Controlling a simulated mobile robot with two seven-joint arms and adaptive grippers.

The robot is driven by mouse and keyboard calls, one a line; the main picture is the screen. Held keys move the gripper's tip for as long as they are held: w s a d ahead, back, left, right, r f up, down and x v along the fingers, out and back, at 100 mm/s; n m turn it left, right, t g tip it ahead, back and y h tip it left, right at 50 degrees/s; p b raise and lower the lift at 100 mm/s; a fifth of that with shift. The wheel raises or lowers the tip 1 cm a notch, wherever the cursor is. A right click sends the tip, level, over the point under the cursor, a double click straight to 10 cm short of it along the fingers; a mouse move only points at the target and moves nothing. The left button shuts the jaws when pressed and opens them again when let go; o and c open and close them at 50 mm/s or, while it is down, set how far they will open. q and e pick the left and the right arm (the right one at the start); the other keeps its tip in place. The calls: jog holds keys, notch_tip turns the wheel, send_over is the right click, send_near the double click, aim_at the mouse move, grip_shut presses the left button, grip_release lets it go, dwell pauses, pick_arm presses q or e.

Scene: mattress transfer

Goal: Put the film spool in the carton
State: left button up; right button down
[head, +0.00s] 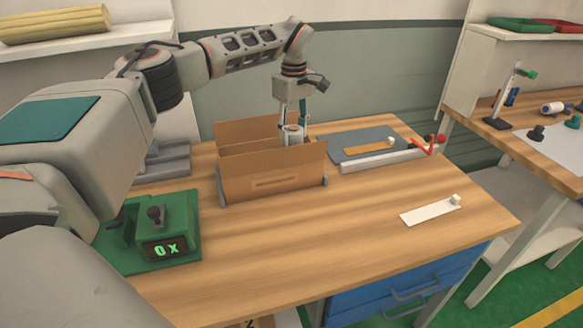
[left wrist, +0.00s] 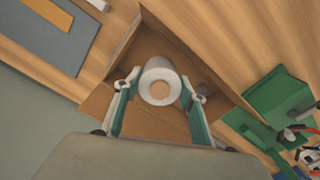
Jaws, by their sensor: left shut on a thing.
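The film spool (left wrist: 160,82) is a pale grey-white roll with a round hole in its middle. My left gripper (head: 293,127) is shut on the spool, which also shows in the head view (head: 294,133). The gripper points down over the right end of the open cardboard carton (head: 275,183) on the wooden table. In the left wrist view, the spool sits between the two teal fingers (left wrist: 157,98), with the carton's brown inside (left wrist: 155,52) behind it. The spool's lower part is hidden behind the carton's front wall in the head view. My right gripper is not in view.
A green device with a lit display (head: 165,248) stands at the table's left. A grey mat (head: 371,139) with a wooden strip lies right of the carton, behind a pale rail (head: 385,160). A white strip (head: 430,211) lies front right. The front middle is clear.

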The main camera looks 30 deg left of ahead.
pick_arm(q)
notch_tip(320, 180, down, 8)
jog(key=shift+w+r, duration=0.1)
notch_tip(320, 180, down, 4)
jog(key=shift+f+b, duration=0.15)
jog(key=shift+b, duration=0.2)
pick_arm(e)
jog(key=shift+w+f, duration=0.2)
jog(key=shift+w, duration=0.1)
pick_arm(q)
jog(key=o, duration=1.2)
jog(key=shift+f, duration=0.1)
jog(key=shift+o, duration=0.2)
